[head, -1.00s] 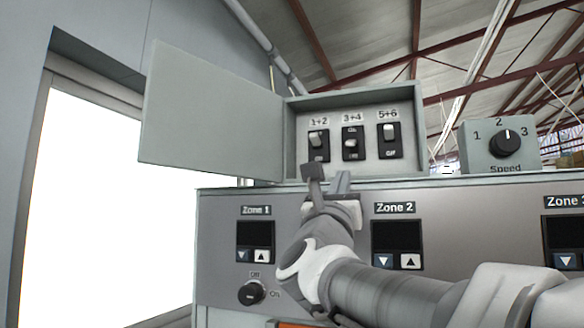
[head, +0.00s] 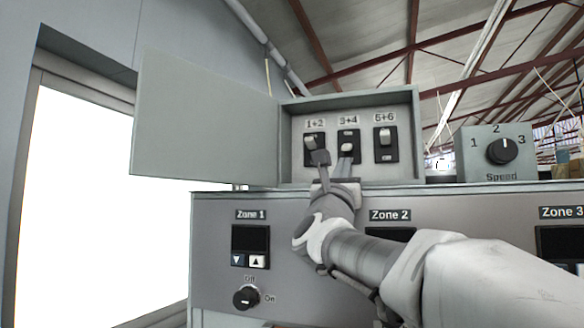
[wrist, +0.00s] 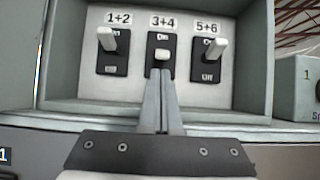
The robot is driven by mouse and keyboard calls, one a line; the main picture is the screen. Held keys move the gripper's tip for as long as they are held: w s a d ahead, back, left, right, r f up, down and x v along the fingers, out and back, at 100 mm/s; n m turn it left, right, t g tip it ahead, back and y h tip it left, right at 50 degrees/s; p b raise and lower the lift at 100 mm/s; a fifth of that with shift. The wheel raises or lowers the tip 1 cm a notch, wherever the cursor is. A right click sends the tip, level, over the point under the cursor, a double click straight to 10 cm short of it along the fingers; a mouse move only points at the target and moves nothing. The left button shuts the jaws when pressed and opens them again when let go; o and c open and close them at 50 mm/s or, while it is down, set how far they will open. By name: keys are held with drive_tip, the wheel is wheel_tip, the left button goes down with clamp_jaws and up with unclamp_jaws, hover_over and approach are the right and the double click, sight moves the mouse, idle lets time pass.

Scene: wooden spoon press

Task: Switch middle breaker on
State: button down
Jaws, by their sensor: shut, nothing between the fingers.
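The middle breaker, labelled 3+4, (head: 348,146) sits between breaker 1+2 (head: 311,143) and breaker 5+6 (head: 386,138) in the open breaker box (head: 352,101). Its white lever is down, with "On" showing above it, in the wrist view (wrist: 161,55). The levers of 1+2 (wrist: 106,39) and 5+6 (wrist: 214,48) stick up toward their On marks. My gripper (wrist: 161,78) is shut and empty, its fingertips just below the middle lever. Whether they touch it I cannot tell. In the head view my gripper (head: 346,158) reaches up in front of the box.
The box's door (head: 207,118) is swung open to the left. The box's lower lip (wrist: 90,112) runs beneath my fingers. A Speed knob box (head: 501,152) stands to the right. The Zone panel (head: 210,225) lies below.

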sight(343, 147)
drive_tip(key=shift+x, duration=0.75)
drive_tip(key=shift+r+p, duration=0.1)
drive_tip(key=shift+p, duration=0.2)
drive_tip(key=shift+s+r+g+p, duration=0.1)
drive_tip(key=shift+s+g+p, duration=0.1)
drive_tip(key=shift+g+p, duration=0.15)
drive_tip(key=shift+s+a+r+g+y+p, duration=0.25)
drive_tip(key=shift+r+g+y+p, duration=0.3)
drive_tip(key=shift+p, duration=0.8)
drive_tip(key=shift+s+g, duration=0.1)
drive_tip(key=shift+g, duration=0.2)
drive_tip(key=shift+s+a+r, duration=0.1)
drive_tip(key=shift+s+r, duration=0.2)
drive_tip(key=shift+r, duration=0.45)
drive_tip(key=shift+s, duration=0.1)
